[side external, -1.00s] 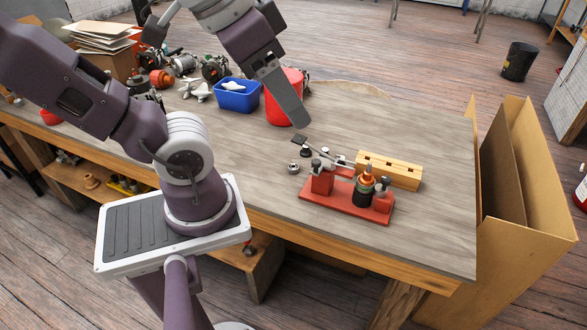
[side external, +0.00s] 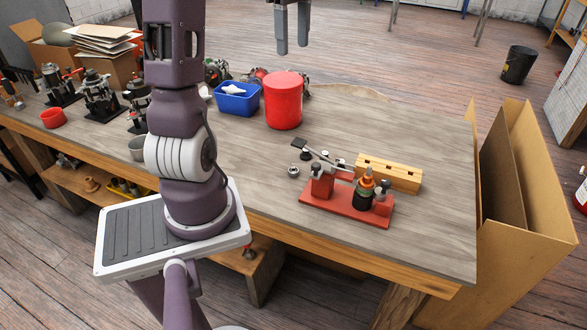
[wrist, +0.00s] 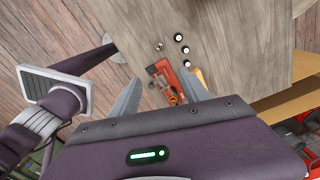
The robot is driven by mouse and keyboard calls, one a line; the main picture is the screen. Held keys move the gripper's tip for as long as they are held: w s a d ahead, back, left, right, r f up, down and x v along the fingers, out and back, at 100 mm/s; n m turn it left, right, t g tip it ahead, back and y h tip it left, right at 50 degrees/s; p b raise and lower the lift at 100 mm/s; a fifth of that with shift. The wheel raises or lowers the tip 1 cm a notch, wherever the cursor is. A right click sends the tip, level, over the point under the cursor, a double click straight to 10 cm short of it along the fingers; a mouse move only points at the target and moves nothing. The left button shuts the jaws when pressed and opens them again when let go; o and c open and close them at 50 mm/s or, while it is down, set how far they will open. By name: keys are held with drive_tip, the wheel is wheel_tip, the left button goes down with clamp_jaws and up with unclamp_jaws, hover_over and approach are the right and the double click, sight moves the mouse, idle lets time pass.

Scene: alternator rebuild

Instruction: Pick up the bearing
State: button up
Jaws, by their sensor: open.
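A small silver ring-shaped part, which looks like the bearing (side external: 293,171), lies on the bench left of a red fixture (side external: 345,198). It also shows in the wrist view (wrist: 158,46), beyond the fingertips. The red fixture carries a lever arm and a dark and orange stacked part (side external: 364,188).
A yellow wooden block (side external: 390,173) sits behind the fixture. A red bucket (side external: 283,102) and a blue bin (side external: 238,101) stand further back left. Several small dark round parts with pale centres (wrist: 185,50) lie near the bearing. The bench's right part is clear.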

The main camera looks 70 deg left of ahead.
sight(294, 170)
drive_tip(key=f, duration=2.4)
drive_tip(key=d+f, duration=0.1)
drive_tip(key=f, duration=1.1)
drive_tip(key=shift+s+f, duration=0.1)
drive_tip(key=shift+a, duration=0.1)
clamp_jaws()
